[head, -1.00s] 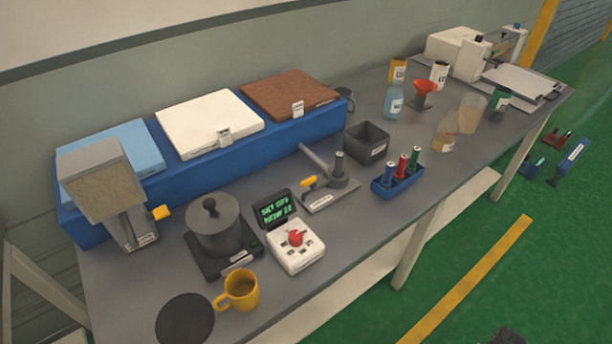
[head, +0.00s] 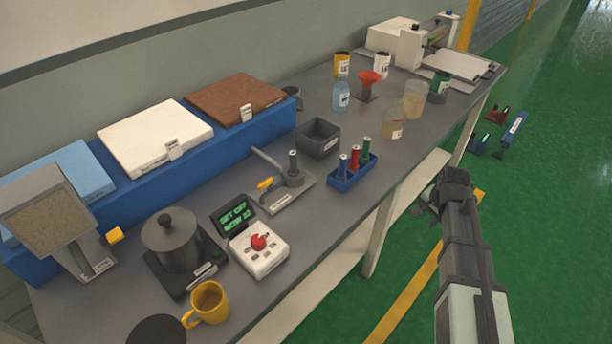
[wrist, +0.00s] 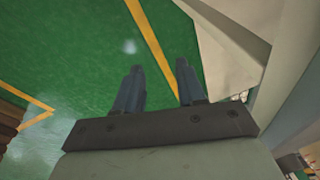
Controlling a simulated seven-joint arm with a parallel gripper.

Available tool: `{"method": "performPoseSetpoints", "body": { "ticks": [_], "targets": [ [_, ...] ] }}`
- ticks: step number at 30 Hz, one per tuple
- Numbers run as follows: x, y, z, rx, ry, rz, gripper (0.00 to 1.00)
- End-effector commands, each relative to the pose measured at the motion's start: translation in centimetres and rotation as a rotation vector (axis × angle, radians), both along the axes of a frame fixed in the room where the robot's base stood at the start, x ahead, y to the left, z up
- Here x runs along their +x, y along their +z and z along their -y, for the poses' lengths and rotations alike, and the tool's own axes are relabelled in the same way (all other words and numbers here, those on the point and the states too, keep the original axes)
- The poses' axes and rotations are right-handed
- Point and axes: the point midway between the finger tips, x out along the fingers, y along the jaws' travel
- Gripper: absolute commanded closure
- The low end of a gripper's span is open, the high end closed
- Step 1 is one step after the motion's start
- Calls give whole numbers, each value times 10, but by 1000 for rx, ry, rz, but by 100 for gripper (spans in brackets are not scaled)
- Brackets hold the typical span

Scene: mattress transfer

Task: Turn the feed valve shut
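A hopper (head: 40,212) full of grainy tan material stands at the left end of the bench, tilted in the picture. A yellow handle (head: 114,235) sticks out on the right side of its stand; it looks like the feed valve, though I cannot read a label or tell its setting. My gripper (head: 432,202) is off the front edge of the bench at the right, over the green floor, far from the handle. In the wrist view my gripper (wrist: 158,75) has its two fingers apart with nothing between them.
Between them on the bench are a pot (head: 172,243) on a hot plate, a yellow mug (head: 208,303), a white control box (head: 259,250) with a red knob, a lever device (head: 285,190) with a yellow grip, and a blue rack (head: 352,178). A blue shelf (head: 215,145) runs behind.

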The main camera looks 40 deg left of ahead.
Motion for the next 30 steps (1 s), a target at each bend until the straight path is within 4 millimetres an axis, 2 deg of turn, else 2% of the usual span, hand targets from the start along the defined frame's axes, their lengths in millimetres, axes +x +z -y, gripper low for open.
{"method": "performPoseSetpoints", "body": {
  "ticks": [1,7,11,14,15,18,24,30],
  "targets": [
    [5,20,-16,17,-1,21,61],
    [8,91,-70,81,-18,78,61],
    [1,138,-107,123,-22,104,61],
    [-14,175,-141,150,-16,109,61],
    [-24,190,-158,157,-10,106,61],
    [-54,218,-195,157,10,79,61],
    [-126,246,-254,104,67,-1,61],
    [-206,267,-299,17,130,-82,61]
  ]
}}
